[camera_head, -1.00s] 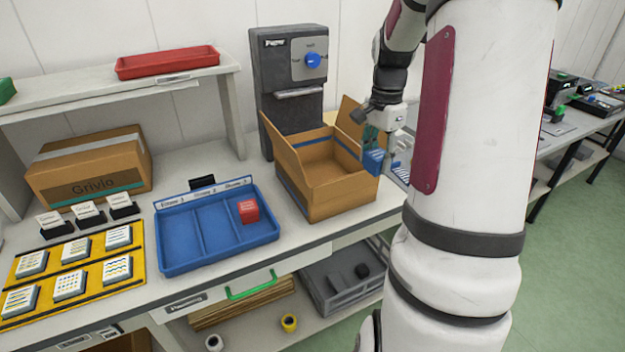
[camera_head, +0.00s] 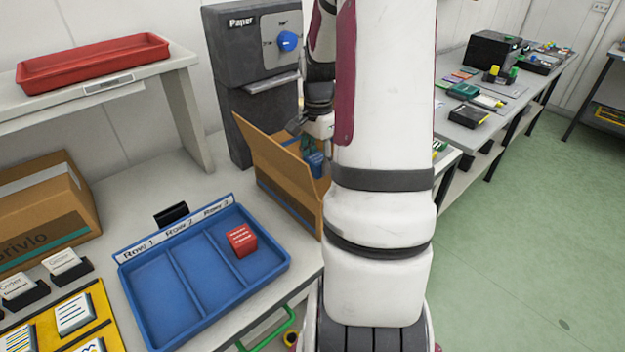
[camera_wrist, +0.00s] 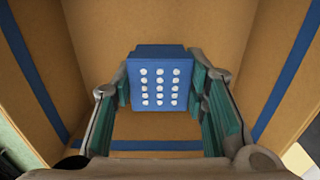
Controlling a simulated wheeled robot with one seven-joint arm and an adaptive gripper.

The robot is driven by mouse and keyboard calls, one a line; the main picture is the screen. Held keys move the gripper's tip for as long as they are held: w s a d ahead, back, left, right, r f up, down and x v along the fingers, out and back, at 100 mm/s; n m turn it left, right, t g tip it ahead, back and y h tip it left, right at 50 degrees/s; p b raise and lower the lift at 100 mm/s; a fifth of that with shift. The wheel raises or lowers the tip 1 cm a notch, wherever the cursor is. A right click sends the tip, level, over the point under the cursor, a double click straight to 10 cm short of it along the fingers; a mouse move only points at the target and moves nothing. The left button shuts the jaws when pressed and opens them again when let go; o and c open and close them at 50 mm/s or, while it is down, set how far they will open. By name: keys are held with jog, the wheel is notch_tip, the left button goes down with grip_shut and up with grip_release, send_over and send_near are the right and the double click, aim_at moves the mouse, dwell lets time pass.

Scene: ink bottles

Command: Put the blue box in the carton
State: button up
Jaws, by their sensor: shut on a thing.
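The blue box (camera_wrist: 160,88), with rows of white dots on its face, is between the green-padded fingers of my gripper (camera_wrist: 163,92) in the wrist view. The open brown carton's walls (camera_wrist: 95,35) surround the box and fingers there. Whether the box touches the carton's floor I cannot tell. In the head view the carton (camera_head: 275,165) stands on the bench with its near flap raised. A small part of the blue box (camera_head: 316,160) shows at its right side, below my gripper (camera_head: 312,148). My arm hides the carton's right part.
A blue tray (camera_head: 165,300) with three rows holds a red box (camera_head: 241,240) in its right row. A grey paper dispenser (camera_head: 240,120) stands behind the carton. A closed brown box (camera_head: 45,205) is at left, and a red tray (camera_head: 95,65) lies on the shelf.

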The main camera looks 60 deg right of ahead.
aim_at(317, 178)
jog(key=shift+f, duration=2.95)
jog(key=shift+f, duration=0.2)
jog(key=o, duration=1.2)
jog(key=shift+c, duration=0.2)
jog(key=shift+r, duration=0.1)
notch_tip(317, 178, up, 12)
jog(key=shift+r, duration=0.15)
